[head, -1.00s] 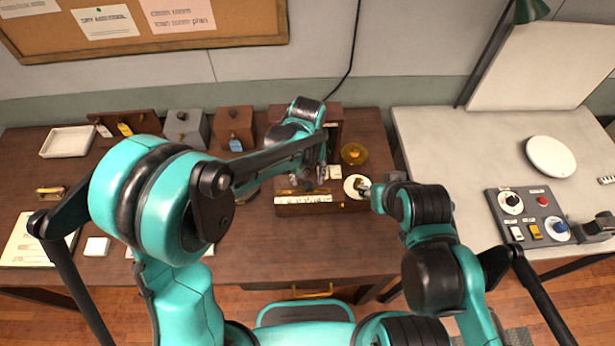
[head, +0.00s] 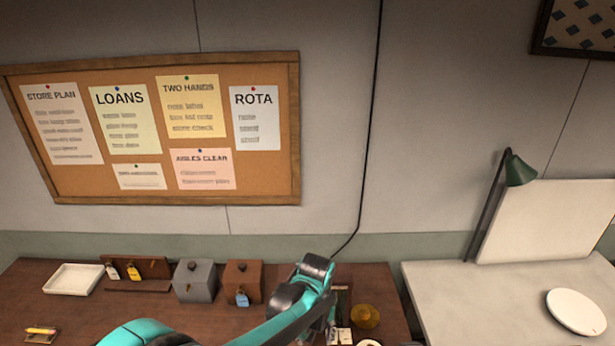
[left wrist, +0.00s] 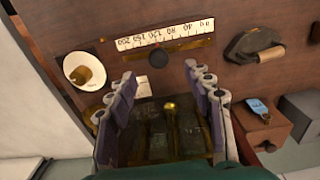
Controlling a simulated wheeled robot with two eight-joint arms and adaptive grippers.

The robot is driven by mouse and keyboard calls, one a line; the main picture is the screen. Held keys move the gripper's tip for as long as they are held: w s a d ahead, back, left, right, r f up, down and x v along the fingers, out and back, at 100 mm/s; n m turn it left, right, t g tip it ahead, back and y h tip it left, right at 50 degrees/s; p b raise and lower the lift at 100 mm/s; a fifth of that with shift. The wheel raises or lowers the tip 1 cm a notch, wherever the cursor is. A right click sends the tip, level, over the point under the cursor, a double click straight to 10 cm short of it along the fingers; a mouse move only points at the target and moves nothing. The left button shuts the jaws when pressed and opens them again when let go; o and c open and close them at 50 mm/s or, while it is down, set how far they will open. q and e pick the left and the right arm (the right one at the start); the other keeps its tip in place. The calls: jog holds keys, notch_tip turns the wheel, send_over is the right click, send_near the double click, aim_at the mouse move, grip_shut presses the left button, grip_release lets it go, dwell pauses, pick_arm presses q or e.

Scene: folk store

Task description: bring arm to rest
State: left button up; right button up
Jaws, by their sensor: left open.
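My left arm (head: 300,300) reaches in from the bottom of the head view over the dark wooden desk. Its fingertips are not clear there. In the left wrist view my left gripper (left wrist: 164,105) is open, with its two padded fingers apart on either side of a dark compartment (left wrist: 160,140). My right gripper is out of view.
The desk (head: 60,320) holds a white tray (head: 73,280), a grey box (head: 195,283), a wooden box (head: 242,283) with a blue tag, and an amber dish (head: 365,316). A white ruler strip (left wrist: 165,35) and white dish (left wrist: 75,72) lie close to the left gripper. A pale table stands right.

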pick_arm(q)
jog(key=s+a+f+t+b, duration=0.2)
jog(key=s+a+b, duration=0.4)
jog(key=a, duration=0.4)
jog(key=s+a+f+t+b, duration=0.2)
jog(key=s+a+t+b, duration=0.3)
jog(key=a+b, duration=0.4)
jog(key=shift+s+a+f, duration=0.15)
jog(key=shift+s+a, duration=0.45)
jog(key=shift+a, duration=0.1)
jog(key=shift+c, duration=0.4)
dwell(3.6)
